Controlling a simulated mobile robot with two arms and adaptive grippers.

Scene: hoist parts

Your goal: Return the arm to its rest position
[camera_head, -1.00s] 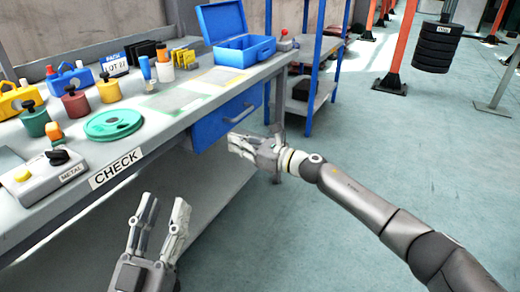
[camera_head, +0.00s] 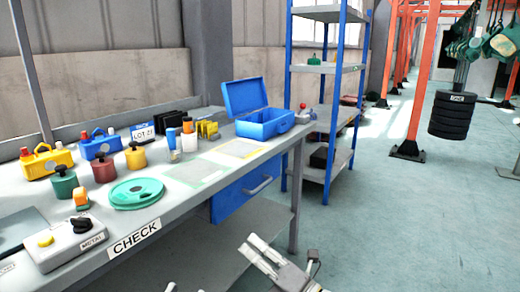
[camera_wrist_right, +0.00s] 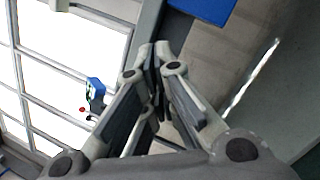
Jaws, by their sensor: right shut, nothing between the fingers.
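My right gripper (camera_head: 250,244) is at the bottom of the head view, in front of the workbench and below the blue drawer (camera_head: 244,193). It is shut and empty. In the right wrist view its fingers (camera_wrist_right: 155,52) meet with nothing held between them. Only small pale tips of my left gripper (camera_head: 172,287) show at the bottom edge of the head view, so its opening is hidden. The right forearm is mostly out of the head view.
The workbench (camera_head: 148,229) holds an open blue case (camera_head: 262,128), a green disc (camera_head: 136,193), a grey METAL box (camera_head: 68,243) and several coloured weights. A blue-posted shelf (camera_head: 328,69) stands behind. Black stacked discs (camera_head: 451,116) hang at right. The floor (camera_head: 400,220) at right is clear.

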